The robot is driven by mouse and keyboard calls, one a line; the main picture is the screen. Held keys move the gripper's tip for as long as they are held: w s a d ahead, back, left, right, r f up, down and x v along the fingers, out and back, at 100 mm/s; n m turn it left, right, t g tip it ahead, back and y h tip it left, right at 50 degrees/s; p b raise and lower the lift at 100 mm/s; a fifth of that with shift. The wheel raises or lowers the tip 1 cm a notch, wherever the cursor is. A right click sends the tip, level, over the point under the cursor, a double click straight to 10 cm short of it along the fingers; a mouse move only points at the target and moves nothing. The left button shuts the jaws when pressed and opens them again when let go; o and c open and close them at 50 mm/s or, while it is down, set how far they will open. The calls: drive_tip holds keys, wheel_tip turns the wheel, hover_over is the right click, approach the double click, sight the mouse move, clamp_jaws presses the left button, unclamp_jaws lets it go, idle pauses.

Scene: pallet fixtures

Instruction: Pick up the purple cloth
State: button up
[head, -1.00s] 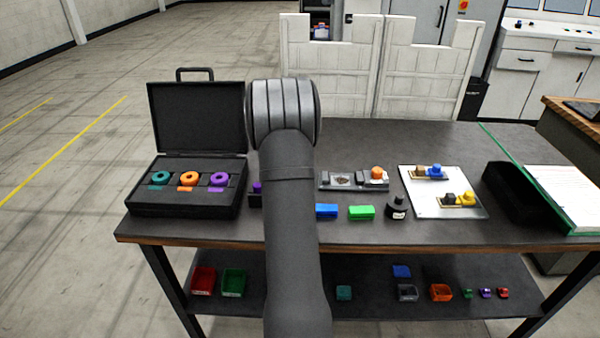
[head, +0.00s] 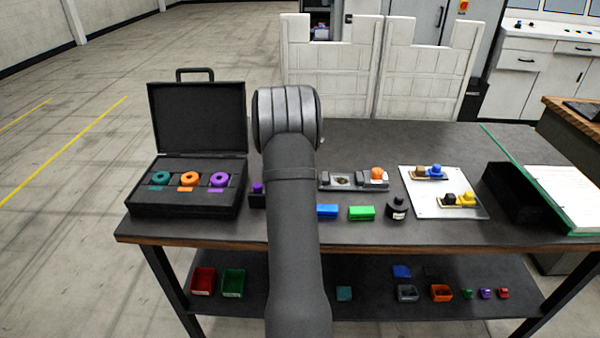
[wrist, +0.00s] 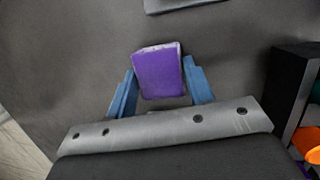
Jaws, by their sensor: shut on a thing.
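The purple cloth (wrist: 158,72) shows in the wrist view as a small purple block-like shape between the two blue fingers of my gripper (wrist: 160,80). My gripper is shut on it, with a finger against each side. The dark grey tabletop (wrist: 90,60) shows around it. In the head view my arm hides the gripper. A small purple thing on a dark block (head: 257,188) shows just left of my arm there; I cannot tell if it is the same thing.
An open black case (head: 185,211) with teal, orange and purple rings stands at the left. A blue block (head: 327,211), a green block (head: 361,213) and a white board (head: 420,205) lie to the right. A black tray (head: 515,195) is further right.

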drive_tip(key=shift+r, duration=0.1)
drive_tip(key=shift+r, duration=0.5)
drive_tip(key=r, duration=0.2)
drive_tip(key=d+r, duration=0.1)
drive_tip(key=shift+s+r, duration=0.2)
drive_tip(key=shift+r, duration=0.2)
drive_tip(key=s+d+r, duration=0.5)
drive_tip(key=d+r, duration=0.1)
drive_tip(key=d, duration=0.3)
drive_tip(key=shift+d, duration=0.15)
